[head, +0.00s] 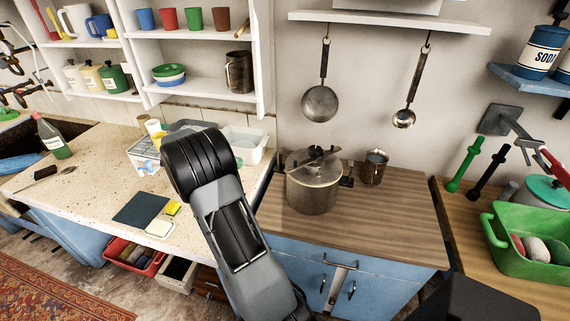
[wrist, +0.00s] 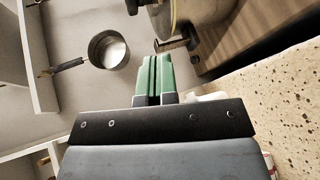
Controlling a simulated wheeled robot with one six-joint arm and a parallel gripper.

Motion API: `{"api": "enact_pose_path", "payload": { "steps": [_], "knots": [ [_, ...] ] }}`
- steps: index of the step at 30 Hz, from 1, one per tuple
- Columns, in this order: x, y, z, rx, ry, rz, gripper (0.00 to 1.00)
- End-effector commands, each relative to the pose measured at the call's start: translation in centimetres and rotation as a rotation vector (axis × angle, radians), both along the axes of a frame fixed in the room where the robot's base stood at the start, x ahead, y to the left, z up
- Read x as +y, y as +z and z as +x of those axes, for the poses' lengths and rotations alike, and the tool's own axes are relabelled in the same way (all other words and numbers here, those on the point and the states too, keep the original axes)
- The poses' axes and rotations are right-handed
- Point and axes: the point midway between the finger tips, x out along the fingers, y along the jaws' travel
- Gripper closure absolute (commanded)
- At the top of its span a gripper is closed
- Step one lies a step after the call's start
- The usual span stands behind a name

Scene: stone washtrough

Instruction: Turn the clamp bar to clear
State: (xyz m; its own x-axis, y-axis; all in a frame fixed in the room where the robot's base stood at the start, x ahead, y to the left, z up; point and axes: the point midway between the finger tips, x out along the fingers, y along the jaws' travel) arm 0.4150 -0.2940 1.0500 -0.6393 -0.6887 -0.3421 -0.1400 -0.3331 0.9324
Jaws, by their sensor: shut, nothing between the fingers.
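A steel pot (head: 313,196) with a lid stands on the wooden top in the head view. A dark clamp bar (head: 318,157) lies across the top of the lid, at a slant. In the wrist view part of the pot (wrist: 192,12) shows at the upper edge, with a dark side handle (wrist: 178,43); the clamp bar cannot be made out there. My gripper (wrist: 157,62) has green fingers, shut together and empty. It is apart from the pot, with the fingertips short of it. In the head view my arm hides the gripper.
A dark mug (head: 374,168) stands right of the pot. A ladle (head: 404,117) and a pan (head: 320,103) hang behind. A white basin (head: 245,144) stands on the speckled counter (head: 95,190) at left. A green tub (head: 530,245) sits at right.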

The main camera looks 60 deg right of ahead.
Motion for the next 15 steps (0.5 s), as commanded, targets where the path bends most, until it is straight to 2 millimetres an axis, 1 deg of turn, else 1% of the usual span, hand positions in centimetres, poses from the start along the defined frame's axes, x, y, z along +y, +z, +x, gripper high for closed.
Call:
{"api": "enact_pose_path", "payload": {
  "steps": [1, 3, 6, 11, 15],
  "knots": [
    [-1.5, -1.1, 0.3, 0.039, -0.025, -0.062, 1.00],
    [-3.0, -1.9, 0.6, 0.079, -0.051, -0.143, 1.00],
    [-4.5, -2.8, 0.8, 0.120, -0.074, -0.233, 1.00],
    [-5.8, -3.6, 0.9, 0.152, -0.089, -0.314, 1.00],
    [-6.9, -3.6, 0.0, 0.162, -0.094, -0.335, 1.00]
  ]
}}
